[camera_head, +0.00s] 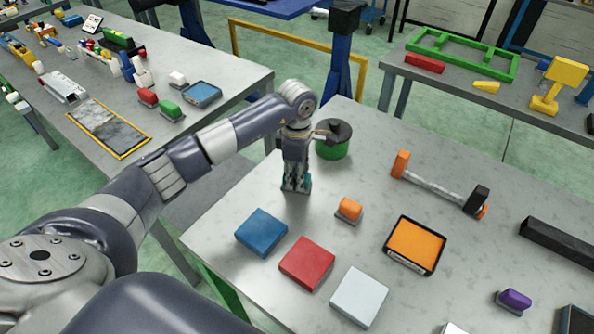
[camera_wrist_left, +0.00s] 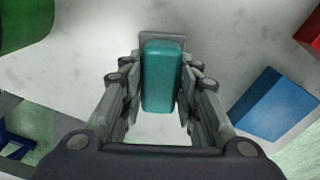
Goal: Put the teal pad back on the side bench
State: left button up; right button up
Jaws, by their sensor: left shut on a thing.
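The teal pad (camera_wrist_left: 160,78) is a small rounded block between the fingers of my left gripper (camera_wrist_left: 158,100), which is shut on it. A grey base plate shows at its far end in the left wrist view. In the head view my left gripper (camera_head: 296,188) points down at the near-left part of the bench (camera_head: 330,220), and the pad is mostly hidden by the fingers. I cannot tell whether the pad touches the bench surface. My right gripper is not in view.
Blue (camera_head: 261,232), red (camera_head: 307,263) and white (camera_head: 359,296) squares lie in front of the gripper. An orange block (camera_head: 349,210), an orange-faced tray (camera_head: 414,246), a hammer (camera_head: 440,186) and a green round container (camera_head: 333,149) are nearby. Another table (camera_head: 225,78) stands at left.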

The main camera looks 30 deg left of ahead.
pick_arm(q)
jog(key=shift+f, duration=0.1)
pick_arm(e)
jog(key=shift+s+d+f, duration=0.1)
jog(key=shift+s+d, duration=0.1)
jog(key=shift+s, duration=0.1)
pick_arm(q)
jog(key=o, duration=0.7)
jog(key=shift+f+b, duration=0.1)
jog(key=shift+b, duration=0.2)
jog(key=shift+c, duration=0.2)
jog(key=o, duration=0.4)
jog(key=shift+o, duration=0.2)
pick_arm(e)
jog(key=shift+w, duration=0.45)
